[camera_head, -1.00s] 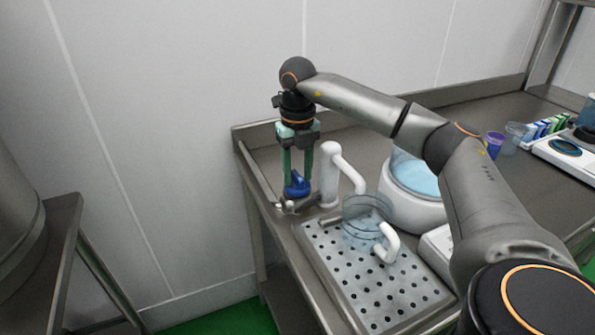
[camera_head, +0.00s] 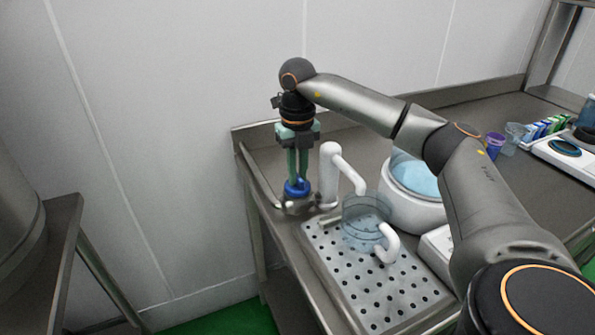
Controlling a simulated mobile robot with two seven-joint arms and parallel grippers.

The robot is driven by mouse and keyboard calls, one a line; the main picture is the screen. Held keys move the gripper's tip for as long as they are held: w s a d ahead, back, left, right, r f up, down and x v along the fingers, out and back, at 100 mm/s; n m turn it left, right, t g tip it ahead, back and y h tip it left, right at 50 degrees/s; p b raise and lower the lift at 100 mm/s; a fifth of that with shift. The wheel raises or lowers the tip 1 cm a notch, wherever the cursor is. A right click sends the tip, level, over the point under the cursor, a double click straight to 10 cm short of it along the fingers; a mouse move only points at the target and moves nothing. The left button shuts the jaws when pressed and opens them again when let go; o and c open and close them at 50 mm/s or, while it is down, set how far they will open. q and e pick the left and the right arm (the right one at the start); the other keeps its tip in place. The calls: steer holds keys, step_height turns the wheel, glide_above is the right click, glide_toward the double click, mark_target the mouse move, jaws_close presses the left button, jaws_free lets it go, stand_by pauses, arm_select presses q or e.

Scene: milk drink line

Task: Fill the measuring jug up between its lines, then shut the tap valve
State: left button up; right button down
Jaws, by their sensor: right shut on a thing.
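My right gripper (camera_head: 297,181) points straight down at the table's far left corner. Its green fingers are shut on the blue tap valve handle (camera_head: 301,194). The valve sits low beside the white tap post (camera_head: 327,178), whose spout bends over toward the jug. The clear measuring jug (camera_head: 364,226) stands upright on the perforated drip tray (camera_head: 378,292), its white handle toward the front right. The jug looks bluish, but its lines and exact liquid level are too small to tell. My left gripper is out of view.
A white round vessel (camera_head: 414,210) with a pale blue top stands just right of the jug. Purple (camera_head: 494,144) and clear cups, small cartons and a white device (camera_head: 567,155) stand at the far right. My right arm spans the table's right side. Bare metal lies behind the vessel.

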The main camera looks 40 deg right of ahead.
steer(key=shift+r+n+p, duration=0.15)
steer(key=shift+n+p, duration=0.45)
steer(key=shift+n, duration=0.1)
steer(key=shift+n+p, duration=0.6)
steer(key=shift+n, duration=0.2)
steer(key=shift+n+p, duration=0.75)
steer(key=shift+n, duration=0.45)
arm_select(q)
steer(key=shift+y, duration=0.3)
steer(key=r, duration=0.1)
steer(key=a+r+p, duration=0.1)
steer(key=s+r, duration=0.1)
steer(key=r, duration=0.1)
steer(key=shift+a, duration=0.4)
arm_select(e)
steer(key=n, duration=0.4)
arm_select(q)
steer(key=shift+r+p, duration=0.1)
steer(key=shift+p, duration=0.2)
arm_select(e)
steer(key=shift+n, duration=0.3)
steer(key=c, duration=0.9)
jaws_free()
steer(key=shift+o, duration=0.2)
